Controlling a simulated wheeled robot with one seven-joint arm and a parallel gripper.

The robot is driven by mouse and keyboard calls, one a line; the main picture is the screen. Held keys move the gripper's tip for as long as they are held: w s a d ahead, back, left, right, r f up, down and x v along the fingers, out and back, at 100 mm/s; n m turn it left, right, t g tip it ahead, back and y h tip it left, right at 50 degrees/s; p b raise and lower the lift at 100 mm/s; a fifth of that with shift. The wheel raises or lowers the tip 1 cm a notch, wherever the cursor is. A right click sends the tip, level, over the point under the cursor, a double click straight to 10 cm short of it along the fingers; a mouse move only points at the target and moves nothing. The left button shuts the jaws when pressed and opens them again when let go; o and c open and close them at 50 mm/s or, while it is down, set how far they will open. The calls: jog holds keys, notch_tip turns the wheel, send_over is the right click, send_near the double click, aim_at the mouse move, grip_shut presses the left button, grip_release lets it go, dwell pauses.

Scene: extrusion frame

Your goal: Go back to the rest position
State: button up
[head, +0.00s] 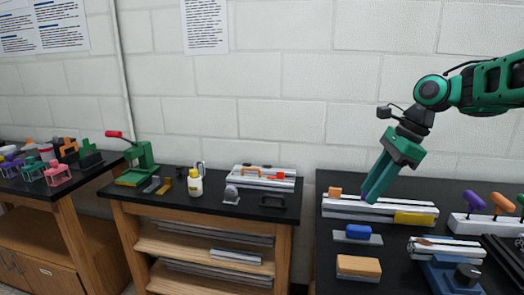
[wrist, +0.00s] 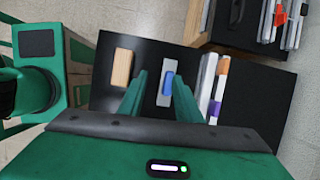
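My gripper (head: 372,192) hangs from the green arm at the right of the head view, pointing down and slightly left over the black right-hand table (head: 335,275). In the wrist view my gripper (wrist: 157,85) has its two green fingers apart, with nothing held between them. Beyond the gap lies a blue block (wrist: 168,83) on a grey plate. The same block shows in the head view (head: 358,231), resting on its plate. In the head view the fingertips overlap a long pale rail; whether they touch it cannot be told.
On the right table lie an orange-tan block (head: 359,265), a yellow block (head: 413,218), a blue fixture (head: 450,278) and upright purple- and orange-handled tools. A middle bench (head: 200,209) holds a green press (head: 138,160) and a white bottle (head: 195,183). A block wall stands behind.

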jog(key=s+d+f+n+h, duration=0.1)
jog(key=s+d+f+n, duration=0.3)
jog(key=s, duration=0.5)
jog(key=s+d+f+n+h, duration=0.1)
jog(key=s+d+f+n, duration=0.3)
jog(key=s, duration=0.6)
jog(key=s+d+f+n+g+h, duration=0.1)
jog(key=s+d+f+n, duration=0.3)
jog(key=s, duration=0.5)
jog(key=shift+s+d+f+n+h, duration=0.15)
jog(key=shift+s+d+n+h, duration=0.2)
jog(key=shift+d+n+h, duration=0.25)
